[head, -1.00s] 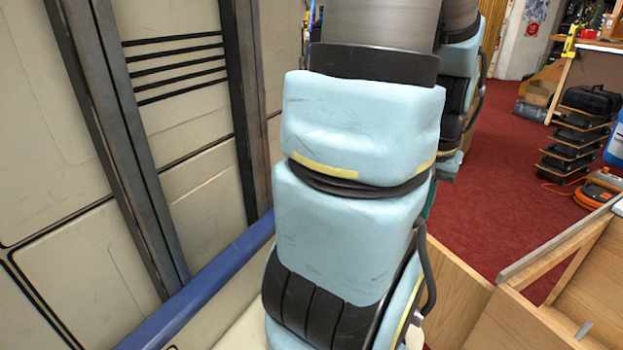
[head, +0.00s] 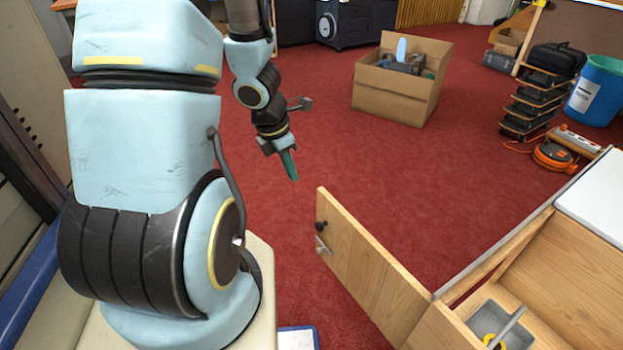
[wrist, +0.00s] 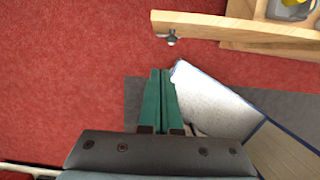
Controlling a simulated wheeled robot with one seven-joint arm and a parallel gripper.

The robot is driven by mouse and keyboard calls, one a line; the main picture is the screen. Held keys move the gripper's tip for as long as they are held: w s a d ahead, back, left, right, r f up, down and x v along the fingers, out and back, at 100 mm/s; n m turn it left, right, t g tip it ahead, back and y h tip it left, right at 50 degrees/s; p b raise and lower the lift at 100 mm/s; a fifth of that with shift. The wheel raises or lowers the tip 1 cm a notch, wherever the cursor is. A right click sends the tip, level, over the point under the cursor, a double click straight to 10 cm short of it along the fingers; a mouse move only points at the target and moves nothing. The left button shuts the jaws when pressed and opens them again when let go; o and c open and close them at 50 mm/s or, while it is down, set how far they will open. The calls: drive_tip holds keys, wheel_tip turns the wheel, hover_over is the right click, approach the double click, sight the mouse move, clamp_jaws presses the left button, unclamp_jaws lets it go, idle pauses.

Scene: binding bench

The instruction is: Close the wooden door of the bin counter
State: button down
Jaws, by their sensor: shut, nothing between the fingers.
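The wooden door (head: 365,268) stands open, swung out from the wooden bin counter (head: 570,245) at the lower right of the head view. A dark knob and a small metal latch sit near its free edge. In the wrist view the door (wrist: 195,28) shows edge-on at the top, with its knob pointing down toward my gripper. My gripper (head: 291,172) hangs above the red floor, to the upper left of the door's free edge. In the wrist view its green fingers (wrist: 161,72) are together with nothing between them, apart from the door.
A cardboard box (head: 395,95) with things in it stands on the floor behind. A grey bin with something yellow (head: 496,325) sits inside the counter. An orange cable reel (head: 553,156), stacked black trays (head: 530,108) and a blue bin (head: 598,92) are at the right. Open red floor surrounds the door.

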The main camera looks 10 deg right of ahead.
drive_tip(key=w+d+f+b, duration=0.3)
drive_tip(key=d+f+b, duration=0.2)
drive_tip(key=f, duration=0.4)
drive_tip(key=shift+d+f, duration=0.4)
drive_tip(key=shift+d, duration=0.05)
